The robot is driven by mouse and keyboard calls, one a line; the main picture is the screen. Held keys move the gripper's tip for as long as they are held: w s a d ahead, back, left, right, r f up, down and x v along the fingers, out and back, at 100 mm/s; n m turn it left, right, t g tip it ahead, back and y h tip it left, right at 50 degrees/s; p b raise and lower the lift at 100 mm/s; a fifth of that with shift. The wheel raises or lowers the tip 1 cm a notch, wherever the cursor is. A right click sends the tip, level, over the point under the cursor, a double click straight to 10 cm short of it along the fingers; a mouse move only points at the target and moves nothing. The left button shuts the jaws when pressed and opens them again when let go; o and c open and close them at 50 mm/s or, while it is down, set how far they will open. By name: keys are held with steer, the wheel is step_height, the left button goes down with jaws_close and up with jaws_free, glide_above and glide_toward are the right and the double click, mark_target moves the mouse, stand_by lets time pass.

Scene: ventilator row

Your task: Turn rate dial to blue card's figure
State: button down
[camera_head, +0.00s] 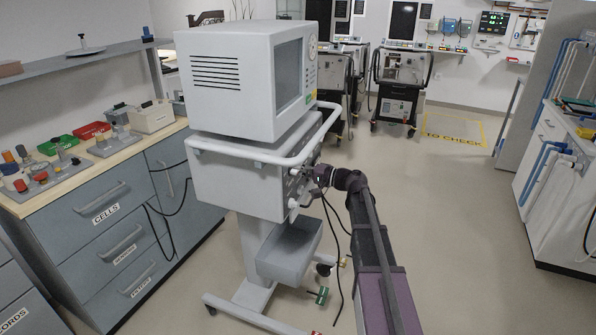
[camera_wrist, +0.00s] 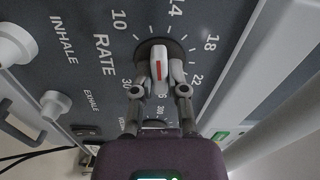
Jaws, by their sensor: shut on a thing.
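The rate dial (camera_wrist: 158,64) is a white knob with a red line on a dark round base, beside the word RATE in the wrist view. Its scale shows 10, 14, 18, 22 and 30; another figure is partly hidden by my gripper. The red line lies nearly upright in the picture; I cannot tell its exact reading. My gripper (camera_wrist: 161,84) is shut on the knob, one finger on each side. In the head view my gripper (camera_head: 318,176) reaches the front panel of the ventilator (camera_head: 235,180). I cannot make out a blue card.
INHALE (camera_wrist: 14,45) and EXHALE (camera_wrist: 55,103) knobs sit left of the dial. A pale handrail (camera_head: 260,155) runs around the ventilator, above my gripper. A grey bin (camera_head: 290,250) hangs below. A drawer counter (camera_head: 110,205) stands left. The floor to the right is open.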

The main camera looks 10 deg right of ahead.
steer(key=n, duration=0.3)
steer(key=shift+n, duration=2.2)
steer(key=c, duration=0.7)
jaws_free()
steer(key=shift+o, duration=0.2)
steer(key=v, duration=1.2)
